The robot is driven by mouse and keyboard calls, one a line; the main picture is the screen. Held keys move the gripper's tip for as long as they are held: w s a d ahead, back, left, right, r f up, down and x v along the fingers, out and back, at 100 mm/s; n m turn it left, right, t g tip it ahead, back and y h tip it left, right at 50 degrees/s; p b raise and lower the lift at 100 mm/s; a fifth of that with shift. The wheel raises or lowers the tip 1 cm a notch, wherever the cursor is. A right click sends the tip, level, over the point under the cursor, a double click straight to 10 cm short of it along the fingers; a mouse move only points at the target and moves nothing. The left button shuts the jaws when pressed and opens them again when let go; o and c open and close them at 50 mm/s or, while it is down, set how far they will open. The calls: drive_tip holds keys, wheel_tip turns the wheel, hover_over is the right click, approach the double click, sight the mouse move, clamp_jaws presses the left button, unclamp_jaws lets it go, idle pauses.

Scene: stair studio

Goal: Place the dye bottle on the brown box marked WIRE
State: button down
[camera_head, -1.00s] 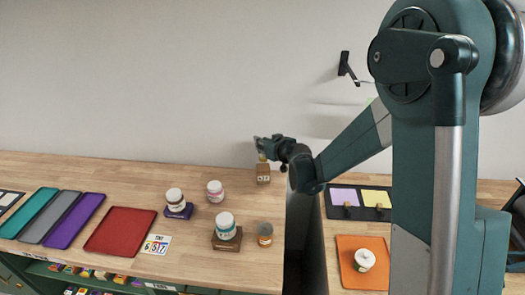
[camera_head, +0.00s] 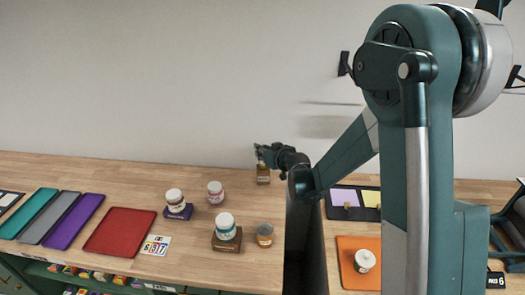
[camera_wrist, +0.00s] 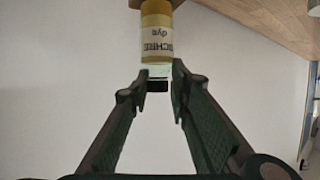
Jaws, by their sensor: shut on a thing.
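An ochre dye bottle (camera_wrist: 157,38) with a white label fills the top middle of the wrist view, upside down in that picture. In the head view it is a small yellow shape (camera_head: 262,165) under my gripper (camera_head: 257,149), partly hidden. A brown box (camera_head: 263,179) stands at the back of the bench beneath it; its marking is too small to read. A brown edge (camera_wrist: 172,3) shows at the bottle's base in the wrist view. I cannot tell whether bottle and box touch. My gripper (camera_wrist: 157,80) is shut on the bottle's cap end.
Several jars stand left of my arm, one on a purple block (camera_head: 178,212) and one on a brown block (camera_head: 227,242). A red tray (camera_head: 120,232) lies farther left. An orange tray (camera_head: 350,279) with a white jar (camera_head: 364,261) lies to the right. The wall is close behind.

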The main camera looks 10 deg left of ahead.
drive_tip(key=shift+f, duration=0.1)
drive_tip(key=c, duration=2.1)
unclamp_jaws()
drive_tip(key=shift+c, duration=0.2)
drive_tip(key=v, duration=1.2)
drive_tip(key=shift+p, duration=0.35)
